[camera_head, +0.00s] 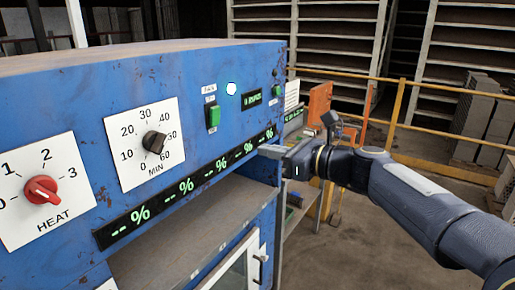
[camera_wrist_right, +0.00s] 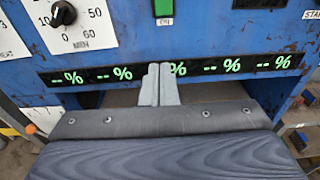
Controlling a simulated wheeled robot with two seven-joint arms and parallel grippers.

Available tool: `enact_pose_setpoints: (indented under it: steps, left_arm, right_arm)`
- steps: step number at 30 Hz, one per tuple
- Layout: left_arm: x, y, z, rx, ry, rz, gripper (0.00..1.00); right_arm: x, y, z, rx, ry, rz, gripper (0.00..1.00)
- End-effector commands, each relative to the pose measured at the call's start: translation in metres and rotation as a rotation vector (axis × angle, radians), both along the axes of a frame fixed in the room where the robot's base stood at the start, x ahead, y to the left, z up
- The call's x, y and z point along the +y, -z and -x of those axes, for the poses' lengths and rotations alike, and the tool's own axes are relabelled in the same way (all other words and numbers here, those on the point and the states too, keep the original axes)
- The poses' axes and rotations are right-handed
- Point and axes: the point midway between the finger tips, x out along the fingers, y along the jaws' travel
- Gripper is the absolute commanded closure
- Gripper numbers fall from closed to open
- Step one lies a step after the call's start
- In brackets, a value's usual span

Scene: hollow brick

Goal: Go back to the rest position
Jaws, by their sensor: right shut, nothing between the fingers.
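My right gripper (camera_head: 270,151) reaches in from the right in the head view, in front of the right end of the blue machine (camera_head: 200,110). In the right wrist view its two grey fingers (camera_wrist_right: 159,85) are pressed together with nothing between them. They overlap the green percent display strip (camera_wrist_right: 100,75); whether they touch the panel I cannot tell. My left gripper does not show in either view.
The panel carries a red HEAT knob (camera_head: 42,190), a black MIN knob (camera_head: 154,142), a green switch (camera_head: 213,115) and a lit white lamp (camera_head: 231,88). Below is an open shelf (camera_head: 190,225). A yellow railing (camera_head: 440,132) and stacked bricks (camera_head: 478,115) stand behind my arm.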

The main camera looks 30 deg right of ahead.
Motion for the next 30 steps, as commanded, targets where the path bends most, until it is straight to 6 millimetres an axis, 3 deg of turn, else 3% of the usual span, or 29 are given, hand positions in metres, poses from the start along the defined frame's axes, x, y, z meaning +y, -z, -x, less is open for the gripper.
enact_pose_setpoints:
  steps: [20,23,26,30]
  left_arm:
    - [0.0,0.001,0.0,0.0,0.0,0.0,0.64]
    - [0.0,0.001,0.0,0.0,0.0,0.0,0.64]
    - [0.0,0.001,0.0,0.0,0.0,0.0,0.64]
    - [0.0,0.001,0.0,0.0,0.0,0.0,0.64]
  right_arm:
    - [0.001,0.002,0.005,0.0,-0.006,0.013,1.0]
    - [0.019,0.013,0.013,-0.002,-0.057,0.127,1.0]
    - [0.056,0.041,0.035,-0.02,-0.183,0.399,1.0]
    - [0.112,0.103,0.09,-0.124,-0.49,0.954,1.0]
